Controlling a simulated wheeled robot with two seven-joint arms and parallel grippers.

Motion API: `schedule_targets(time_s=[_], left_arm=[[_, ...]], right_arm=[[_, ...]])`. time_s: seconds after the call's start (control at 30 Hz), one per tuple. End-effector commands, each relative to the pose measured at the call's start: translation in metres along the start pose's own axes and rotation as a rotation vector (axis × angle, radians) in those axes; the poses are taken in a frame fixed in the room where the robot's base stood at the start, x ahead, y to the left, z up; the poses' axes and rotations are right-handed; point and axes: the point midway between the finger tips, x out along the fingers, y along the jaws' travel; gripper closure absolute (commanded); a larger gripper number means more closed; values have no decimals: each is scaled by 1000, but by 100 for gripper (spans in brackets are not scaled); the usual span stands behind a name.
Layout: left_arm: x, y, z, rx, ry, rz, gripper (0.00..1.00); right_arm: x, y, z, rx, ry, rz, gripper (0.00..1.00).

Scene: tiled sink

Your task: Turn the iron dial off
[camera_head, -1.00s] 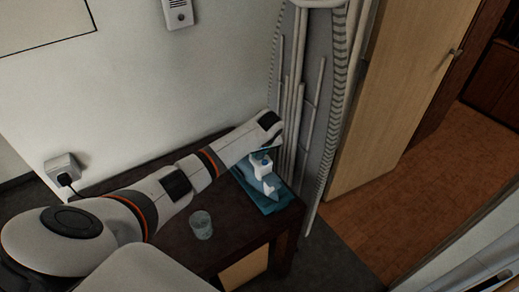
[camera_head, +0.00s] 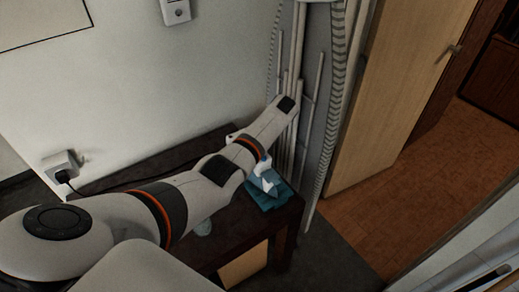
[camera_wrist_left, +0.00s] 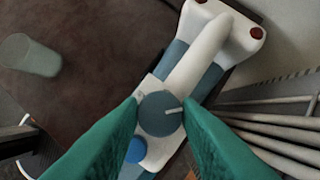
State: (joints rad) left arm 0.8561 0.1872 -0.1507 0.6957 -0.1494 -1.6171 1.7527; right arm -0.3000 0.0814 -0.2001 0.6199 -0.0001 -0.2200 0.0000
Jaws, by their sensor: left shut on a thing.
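In the left wrist view the iron (camera_wrist_left: 205,48) stretches up from the centre. Its round grey-blue dial (camera_wrist_left: 155,120) with a pale pointer lies between the two green fingers of my left gripper (camera_wrist_left: 160,104). The fingers are shut on the dial, one on each side. A blue button (camera_wrist_left: 136,150) sits just below it. The left fingers are hidden in the head view. My right gripper is not seen.
Pale pipes (camera_head: 297,140) rise beside the table's right end. A black cord runs to the wall socket (camera_head: 62,165).

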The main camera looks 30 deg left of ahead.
Motion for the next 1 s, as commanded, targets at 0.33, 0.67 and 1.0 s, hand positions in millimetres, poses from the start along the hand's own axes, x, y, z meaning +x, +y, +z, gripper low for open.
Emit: schedule_targets(time_s=[0.33,0.67,1.0], left_arm=[[2,-1,0,-158,0,66,92],[1,-1,0,-197,-1,82,92],[0,-1,1,-197,-1,82,63]], right_arm=[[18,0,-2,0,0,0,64],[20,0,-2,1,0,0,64],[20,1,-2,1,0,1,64]])
